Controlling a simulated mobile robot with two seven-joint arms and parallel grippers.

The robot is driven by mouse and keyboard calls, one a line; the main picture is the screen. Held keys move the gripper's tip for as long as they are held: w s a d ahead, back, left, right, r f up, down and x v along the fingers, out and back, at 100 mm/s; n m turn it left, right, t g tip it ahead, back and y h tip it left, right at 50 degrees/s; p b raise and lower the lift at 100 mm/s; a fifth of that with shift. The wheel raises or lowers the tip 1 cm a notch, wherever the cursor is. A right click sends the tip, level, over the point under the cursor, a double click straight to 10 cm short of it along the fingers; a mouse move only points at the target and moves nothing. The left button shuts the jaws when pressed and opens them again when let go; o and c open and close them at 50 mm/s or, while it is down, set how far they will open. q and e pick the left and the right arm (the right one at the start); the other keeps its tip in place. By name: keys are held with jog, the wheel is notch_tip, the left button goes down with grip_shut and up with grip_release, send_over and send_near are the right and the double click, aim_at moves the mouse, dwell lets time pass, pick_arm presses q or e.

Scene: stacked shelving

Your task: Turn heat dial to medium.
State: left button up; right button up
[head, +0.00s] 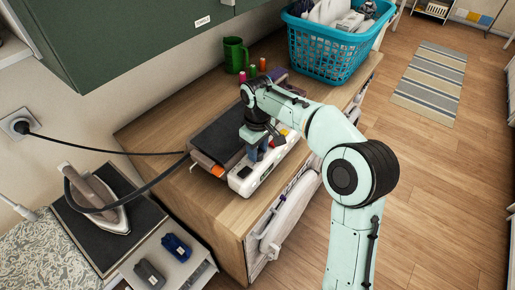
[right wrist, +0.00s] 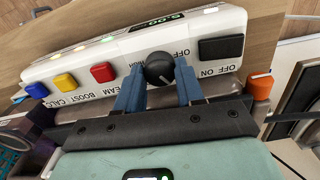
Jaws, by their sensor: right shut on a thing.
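The heat dial (right wrist: 158,68) is a round black knob on the white control panel (right wrist: 75,72). In the right wrist view it sits between the blue fingers of my right gripper (right wrist: 159,85), which is shut on it. A small light mark shows on the dial, but its exact setting is hard to read. In the head view the white panel (head: 240,184) lies along the front of the dark-topped unit, and my right gripper (head: 259,150) reaches down onto it, hiding the dial. My left gripper is out of view.
On the panel are a black on/off switch (right wrist: 221,47) and red (right wrist: 103,72), yellow and blue buttons. An iron (head: 100,203) stands on a dark pad at left. A green mug (head: 234,55), spools and a turquoise basket (head: 325,52) stand behind. Cords run from the wall socket side.

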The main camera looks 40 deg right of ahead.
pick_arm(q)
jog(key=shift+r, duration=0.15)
pick_arm(e)
jog(key=m+p, duration=0.1)
jog(key=m, duration=0.6)
jog(key=shift+p, duration=0.3)
jog(key=m, duration=0.3)
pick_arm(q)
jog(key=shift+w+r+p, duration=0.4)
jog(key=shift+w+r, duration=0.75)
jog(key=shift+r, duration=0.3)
pick_arm(e)
jog(key=shift+m, duration=1.7)
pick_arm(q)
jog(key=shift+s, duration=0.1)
pick_arm(e)
jog(key=o, duration=1)
jog(key=shift+s, duration=0.1)
jog(key=shift+o, duration=0.2)
